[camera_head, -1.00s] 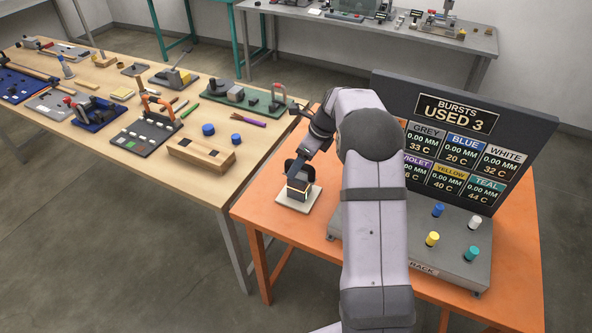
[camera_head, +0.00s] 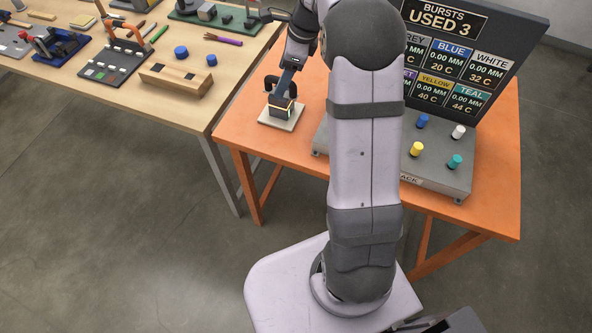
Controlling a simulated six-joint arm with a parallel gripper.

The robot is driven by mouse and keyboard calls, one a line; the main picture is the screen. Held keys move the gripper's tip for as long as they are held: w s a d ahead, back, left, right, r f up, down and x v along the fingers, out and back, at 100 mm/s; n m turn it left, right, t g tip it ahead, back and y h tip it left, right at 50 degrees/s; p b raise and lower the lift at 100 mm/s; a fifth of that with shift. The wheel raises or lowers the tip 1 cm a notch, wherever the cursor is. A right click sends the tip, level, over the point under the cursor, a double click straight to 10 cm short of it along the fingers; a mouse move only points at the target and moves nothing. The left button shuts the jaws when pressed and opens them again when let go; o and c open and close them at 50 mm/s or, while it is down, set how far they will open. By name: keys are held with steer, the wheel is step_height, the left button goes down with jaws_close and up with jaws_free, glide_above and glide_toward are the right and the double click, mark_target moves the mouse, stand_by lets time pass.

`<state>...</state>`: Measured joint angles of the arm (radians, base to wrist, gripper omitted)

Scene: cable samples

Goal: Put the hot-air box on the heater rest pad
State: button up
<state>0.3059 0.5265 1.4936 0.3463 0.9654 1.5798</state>
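The hot-air box (camera_head: 281,109) is a small dark block with a glowing light edge. It appears to stand on the pale square heater rest pad (camera_head: 264,120), on the left part of the orange table. My gripper (camera_head: 284,97) points down at the top of the box, touching it or very close. A dark curved part shows just left of the fingers; I cannot tell whether it belongs to the box. The fingers are small and partly hidden, so I cannot see whether they are closed on the box.
A grey rack (camera_head: 433,166) with coloured plugs stands right of my arm. Behind it is a dark display board (camera_head: 480,50) reading "BURSTS USED 3". My arm hides the rack's left part. A wooden bench (camera_head: 190,114) with tools and a wooden block (camera_head: 176,80) stands left.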

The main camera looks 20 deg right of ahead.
steer(key=s+a+f+n+g, duration=0.1)
steer(key=s+a+f+n, duration=0.1)
steer(key=s+n, duration=0.6)
steer(key=s+a+f+n+g+h, duration=0.1)
steer(key=s+a+f+n, duration=0.1)
steer(key=s+a+n, duration=0.2)
steer(key=s+a+f+n+g+h, duration=0.1)
steer(key=s+a+f+n, duration=0.1)
steer(key=s+n, duration=0.9)
steer(key=shift+s+a+n, duration=0.3)
steer(key=shift+s+a, duration=0.1)
steer(key=shift+s, duration=2.6)
